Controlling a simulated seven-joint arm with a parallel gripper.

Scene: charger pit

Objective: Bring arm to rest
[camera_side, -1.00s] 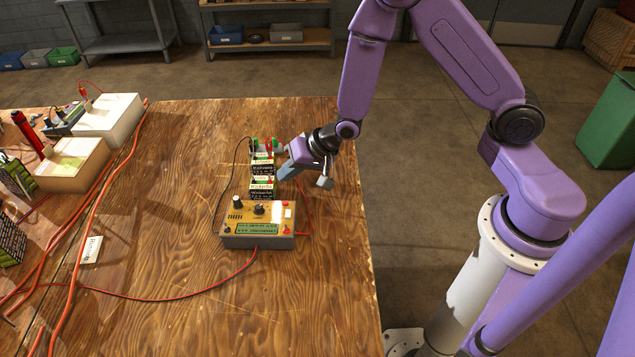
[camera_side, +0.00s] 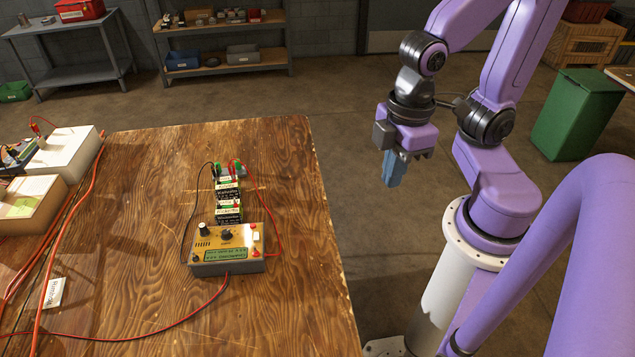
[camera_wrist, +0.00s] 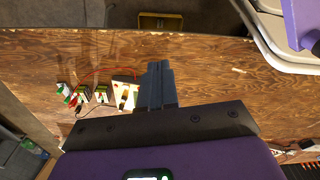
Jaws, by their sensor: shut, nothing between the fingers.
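My gripper (camera_side: 393,170) hangs off the right side of the wooden table in the side view, pointing down over the bare floor. Its blue-grey fingers are together with nothing between them. In the wrist view my gripper (camera_wrist: 158,72) shows as shut fingers against the table surface. My arm is bent back above its own base and touches nothing that I can see. The charger (camera_side: 228,247), a tan box with knobs and a display, stands on the table with black and green battery packs (camera_side: 229,203) behind it. Clips with red and black leads sit on the packs.
The wooden table (camera_side: 150,290) fills the left and front, with its right edge between the charger and my arm. Red cables and pale boxes (camera_side: 66,150) lie at the left. A green bin (camera_side: 578,115) stands at the back right. Floor beside the table is clear.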

